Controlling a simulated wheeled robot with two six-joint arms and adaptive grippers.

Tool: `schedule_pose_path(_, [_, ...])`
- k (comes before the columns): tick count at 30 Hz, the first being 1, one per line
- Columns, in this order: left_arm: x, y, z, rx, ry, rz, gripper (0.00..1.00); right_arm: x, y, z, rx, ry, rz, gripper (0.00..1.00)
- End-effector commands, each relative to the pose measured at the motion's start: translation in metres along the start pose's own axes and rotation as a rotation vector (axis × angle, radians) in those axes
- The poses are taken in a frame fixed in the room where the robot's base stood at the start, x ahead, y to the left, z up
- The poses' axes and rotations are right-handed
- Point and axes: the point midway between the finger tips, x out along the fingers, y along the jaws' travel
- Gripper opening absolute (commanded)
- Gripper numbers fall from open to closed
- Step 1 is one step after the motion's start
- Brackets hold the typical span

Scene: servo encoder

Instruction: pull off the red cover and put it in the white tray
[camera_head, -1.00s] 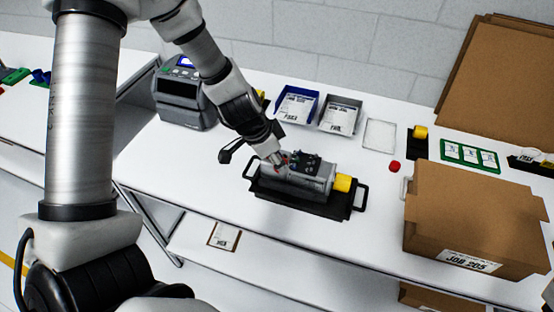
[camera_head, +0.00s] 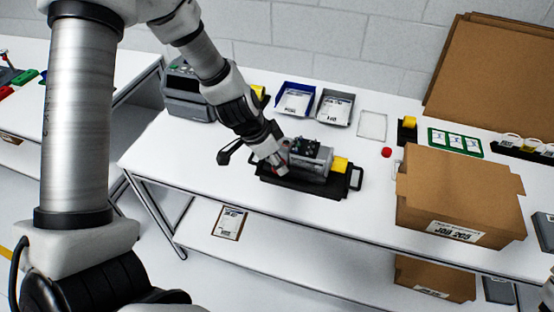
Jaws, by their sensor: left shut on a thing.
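The grey motor (camera_head: 314,160) with a black connector block on top and a yellow right end lies on a black carrier with handles (camera_head: 318,187). My left gripper (camera_head: 277,167) is at the motor's left end, just above the carrier's left part. It is shut on the red cover (camera_head: 281,160), of which only a little red shows between the fingers. I cannot tell whether the cover still touches the motor. The flat white tray (camera_head: 372,125) lies on the table behind and to the right, and looks empty.
A cardboard box (camera_head: 460,200) is at the right. The table's front is clear.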

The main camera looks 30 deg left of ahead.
Motion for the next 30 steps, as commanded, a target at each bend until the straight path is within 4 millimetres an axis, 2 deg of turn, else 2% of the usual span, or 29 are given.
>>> schedule_pose_path(15, [-0.018, 0.0, -0.008, 0.0, 0.0, 0.0, 0.23, -0.02, 0.0, 0.0, 0.0, 0.0, 0.0, 0.36])
schedule_pose_path(24, [-0.018, 0.0, -0.007, 0.001, 0.0, 0.0, 0.23, -0.019, 0.0, 0.0, 0.0, 0.0, 0.0, 0.36])
schedule_pose_path(27, [-0.008, 0.0, -0.005, 0.006, -0.002, 0.002, 0.23, -0.008, 0.0, 0.0, 0.0, 0.0, 0.0, 0.36])
schedule_pose_path(29, [0.005, 0.001, -0.002, 0.012, -0.004, 0.003, 0.23, 0.008, 0.0, 0.0, 0.0, 0.001, 0.0, 0.36])
schedule_pose_path(30, [0.018, 0.002, -0.001, 0.016, -0.007, 0.003, 0.23, 0.023, 0.0, 0.0, 0.0, 0.0, 0.0, 0.36])
